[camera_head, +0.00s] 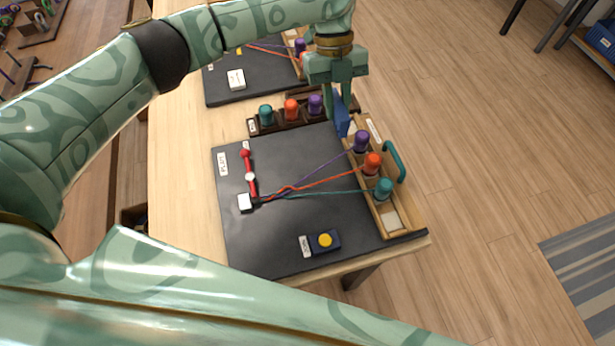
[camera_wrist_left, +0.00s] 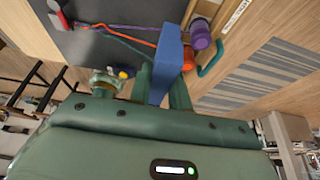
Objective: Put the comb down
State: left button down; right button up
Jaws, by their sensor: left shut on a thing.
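My left gripper (camera_head: 341,90) is shut on the blue comb (camera_head: 342,118). The comb hangs from the fingers near the far end of the long wooden tray (camera_head: 408,225), close to the purple bobbin (camera_head: 361,141). Whether the comb touches the tray cannot be told. In the left wrist view the comb (camera_wrist_left: 168,62) is a flat blue block between the green fingers, beside the purple (camera_wrist_left: 200,35) and orange bobbins. The tray also holds an orange bobbin (camera_head: 372,164) and a teal bobbin (camera_head: 384,188). My right gripper is out of view.
A dark rack (camera_head: 277,122) with several bobbins stands behind. A teal handle (camera_head: 396,160) rises beside the tray. A yellow button (camera_head: 325,240) sits in front.

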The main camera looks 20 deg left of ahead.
pick_arm(q)
jog(key=s+f, duration=0.2)
jog(key=s, duration=0.1)
jog(key=s+a+f, duration=0.1)
jog(key=s+f, duration=0.2)
jog(key=s, duration=0.1)
jog(key=s+a+f+b, duration=0.1)
jog(key=s+f, duration=0.2)
jog(key=shift+s+a, duration=0.15)
jog(key=shift+s+f, duration=0.25)
notch_tip(320, 180, down, 4)
jog(key=shift+s+a+r+b, duration=0.1)
jog(key=shift+s+r+b, duration=0.05)
jog(key=shift+b, duration=0.8)
jog(key=shift+r, duration=0.15)
jog(key=c, duration=1.3)
grip_release()
